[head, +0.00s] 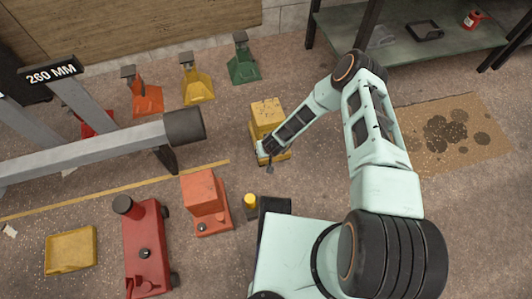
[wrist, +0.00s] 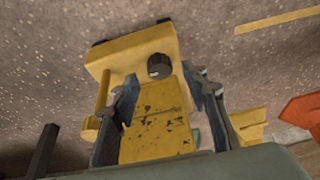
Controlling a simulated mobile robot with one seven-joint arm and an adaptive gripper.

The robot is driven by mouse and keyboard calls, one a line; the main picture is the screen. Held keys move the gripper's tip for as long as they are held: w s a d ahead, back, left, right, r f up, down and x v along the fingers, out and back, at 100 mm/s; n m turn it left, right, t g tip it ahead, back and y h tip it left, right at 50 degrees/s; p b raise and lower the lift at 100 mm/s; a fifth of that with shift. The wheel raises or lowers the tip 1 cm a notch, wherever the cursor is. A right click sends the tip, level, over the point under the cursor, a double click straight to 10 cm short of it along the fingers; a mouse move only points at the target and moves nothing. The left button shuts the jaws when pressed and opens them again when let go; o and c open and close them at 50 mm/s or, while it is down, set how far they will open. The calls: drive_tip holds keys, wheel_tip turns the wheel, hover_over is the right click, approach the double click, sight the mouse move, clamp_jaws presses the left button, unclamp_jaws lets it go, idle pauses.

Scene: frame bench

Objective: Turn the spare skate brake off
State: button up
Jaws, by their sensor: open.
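A yellow machine skate (head: 267,112) with worn, chipped paint stands on the floor near the middle of the head view. In the wrist view its yellow body (wrist: 155,122) fills the middle, with a round dark knob (wrist: 159,66) on it and a yellow upright bar at its left. My gripper (head: 266,155) is at the skate's near side. In the wrist view its two dark fingers (wrist: 162,85) are apart, one on each side of the body. I cannot tell whether they touch it. An orange skate-like block (head: 203,195) stands to the left; no label marks either as spare.
A red jack (head: 147,245) and yellow tray (head: 70,250) lie at the lower left. Orange, yellow (head: 197,83) and green (head: 243,66) stands are behind. A grey beam (head: 90,158) extends from the left. A short yellow-topped post (head: 250,203) stands nearby.

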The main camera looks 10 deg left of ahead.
drive_tip(key=shift+b+x, duration=0.35)
drive_tip(key=shift+x, duration=1)
drive_tip(key=shift+c, duration=0.6)
clamp_jaws()
